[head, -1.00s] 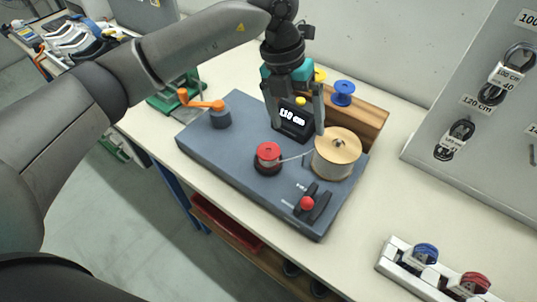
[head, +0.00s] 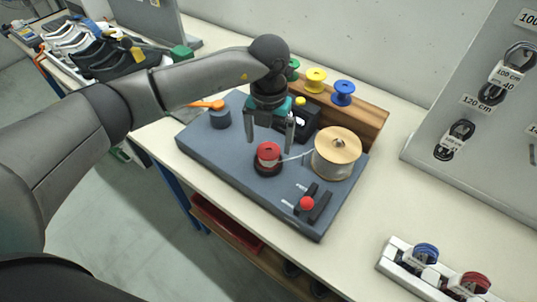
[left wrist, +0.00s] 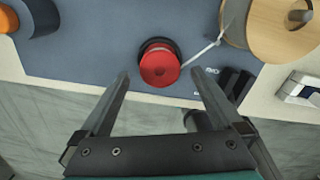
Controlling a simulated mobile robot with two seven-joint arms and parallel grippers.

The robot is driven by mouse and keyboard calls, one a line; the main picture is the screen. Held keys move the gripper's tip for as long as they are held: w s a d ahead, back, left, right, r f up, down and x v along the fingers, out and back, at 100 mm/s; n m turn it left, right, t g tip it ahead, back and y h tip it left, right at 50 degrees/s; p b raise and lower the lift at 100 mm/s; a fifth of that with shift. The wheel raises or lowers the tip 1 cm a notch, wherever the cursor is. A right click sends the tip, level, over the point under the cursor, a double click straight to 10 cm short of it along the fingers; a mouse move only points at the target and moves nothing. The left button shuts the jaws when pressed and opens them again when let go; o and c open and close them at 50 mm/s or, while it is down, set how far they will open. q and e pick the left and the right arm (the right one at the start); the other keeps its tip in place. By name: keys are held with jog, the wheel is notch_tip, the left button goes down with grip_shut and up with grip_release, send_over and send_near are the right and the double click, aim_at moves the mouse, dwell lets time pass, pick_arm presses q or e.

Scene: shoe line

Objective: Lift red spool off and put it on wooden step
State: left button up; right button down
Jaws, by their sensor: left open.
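The red spool (head: 268,151) sits on a dark round holder on the grey-blue machine base (head: 222,158). A pale lace runs from it to the large wooden reel (head: 337,146). My left gripper (head: 270,147) is open above and just behind the red spool, holding nothing. In the left wrist view the red spool (left wrist: 159,65) lies ahead of and between the open fingertips (left wrist: 160,76), apart from both. The wooden step (head: 352,113) stands behind the base and carries yellow (head: 316,78) and blue (head: 343,91) spools, with a green one (head: 292,68) partly hidden. My right gripper is not seen.
A black display box (head: 300,122) stands on the base behind the gripper. An orange crank (head: 207,104) is at left, a red-knobbed lever (head: 307,203) at front right. A white rack (head: 420,277) holds wound laces.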

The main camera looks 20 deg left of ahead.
aim_at(269, 150)
pick_arm(q)
notch_tip(269, 150, down, 5)
jog(key=shift+s+r, duration=0.1)
jog(key=shift+r, duration=0.05)
grip_shut()
dwell(0.9)
jog(key=shift+r, duration=0.15)
